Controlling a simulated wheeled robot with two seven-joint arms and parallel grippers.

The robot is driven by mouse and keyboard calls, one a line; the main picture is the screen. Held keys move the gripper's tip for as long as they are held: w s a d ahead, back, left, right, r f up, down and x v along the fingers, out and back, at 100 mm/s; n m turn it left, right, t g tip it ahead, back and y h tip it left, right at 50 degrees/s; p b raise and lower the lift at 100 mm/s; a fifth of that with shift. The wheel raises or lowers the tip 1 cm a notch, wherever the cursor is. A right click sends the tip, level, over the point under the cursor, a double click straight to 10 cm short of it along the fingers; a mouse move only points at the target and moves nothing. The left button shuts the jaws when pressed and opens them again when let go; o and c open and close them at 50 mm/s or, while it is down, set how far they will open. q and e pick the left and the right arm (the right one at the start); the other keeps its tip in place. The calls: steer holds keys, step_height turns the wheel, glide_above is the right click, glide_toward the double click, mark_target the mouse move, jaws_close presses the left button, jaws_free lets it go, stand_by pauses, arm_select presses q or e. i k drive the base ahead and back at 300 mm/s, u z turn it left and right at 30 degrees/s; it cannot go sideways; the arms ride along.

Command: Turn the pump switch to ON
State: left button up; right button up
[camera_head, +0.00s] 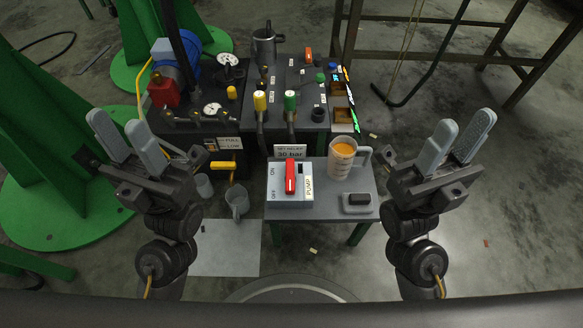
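The pump switch is a light grey box (301,196) on a small grey table in the middle of the head view. Its red lever (290,177) stands upright in the picture. ON is printed at the upper left of the box, OFF at the lower left and PUMP on its right side. My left gripper (125,137) is open and empty, raised to the left of the box. My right gripper (456,137) is open and empty, raised to the right of the table. Neither gripper touches the switch.
A jug of orange liquid (340,160) stands right of the switch, with a small grey block (357,201) in front of it. A 30 bar sign (290,153) stands behind. A grey jug (238,202) is left of the table (324,210). Machinery with yellow and green handles is behind.

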mark_target(290, 180)
steer(key=k, duration=1.2)
steer(key=z, duration=0.95)
steer(key=i, duration=1.2)
steer(key=u, duration=0.3)
